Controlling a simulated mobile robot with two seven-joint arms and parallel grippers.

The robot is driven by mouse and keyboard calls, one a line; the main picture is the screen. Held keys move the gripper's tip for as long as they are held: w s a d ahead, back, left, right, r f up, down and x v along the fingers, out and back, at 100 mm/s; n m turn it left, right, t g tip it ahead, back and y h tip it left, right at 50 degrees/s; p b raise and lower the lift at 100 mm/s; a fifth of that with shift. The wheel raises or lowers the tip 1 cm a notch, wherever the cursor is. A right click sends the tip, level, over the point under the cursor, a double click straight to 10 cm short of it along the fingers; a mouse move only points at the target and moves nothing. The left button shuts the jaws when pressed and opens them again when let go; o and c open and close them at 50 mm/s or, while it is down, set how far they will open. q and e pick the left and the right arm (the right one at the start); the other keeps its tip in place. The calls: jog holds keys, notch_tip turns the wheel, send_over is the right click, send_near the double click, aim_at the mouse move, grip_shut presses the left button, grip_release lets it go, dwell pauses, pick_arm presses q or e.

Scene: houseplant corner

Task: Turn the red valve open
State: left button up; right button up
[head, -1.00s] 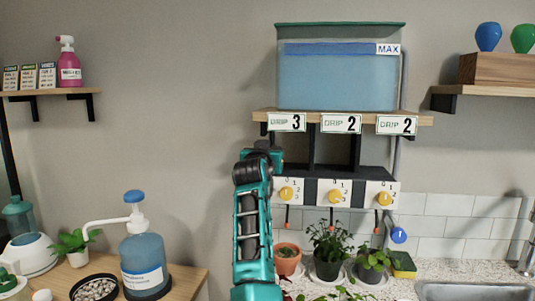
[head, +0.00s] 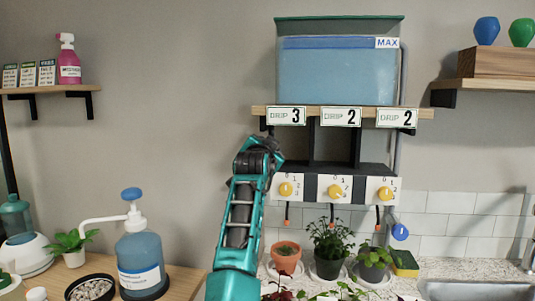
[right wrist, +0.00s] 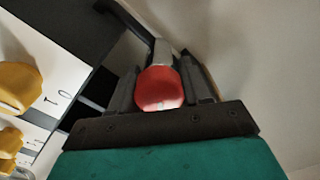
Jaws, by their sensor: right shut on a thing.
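The red valve (right wrist: 160,90) shows in the right wrist view as a rounded red handle on a pale grey pipe fitting. My right gripper (right wrist: 161,80) is shut on it, with one dark finger against each side. In the head view my teal right arm reaches up to the left end of the drip panel, and its wrist hides the valve and the fingers. My left gripper is not in view.
A water tank (head: 338,75) marked MAX stands on the shelf above. Yellow dials (head: 286,189) are close to the right of my wrist. Potted plants (head: 329,248) stand on the counter below. A pump bottle (head: 140,260) is at left.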

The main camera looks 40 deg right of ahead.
jog(key=m, duration=0.2)
jog(key=shift+m, duration=0.4)
jog(key=m, duration=0.2)
jog(key=shift+m, duration=0.4)
jog(key=m+p, duration=0.2)
jog(key=m, duration=0.1)
jog(key=shift+s+m, duration=0.1)
jog(key=shift+m, duration=0.3)
jog(key=shift+d+f+m+p, duration=0.15)
jog(key=shift+m+p, duration=0.2)
jog(key=shift+m, duration=0.35)
jog(key=o, duration=0.9)
jog(key=shift+o, duration=0.2)
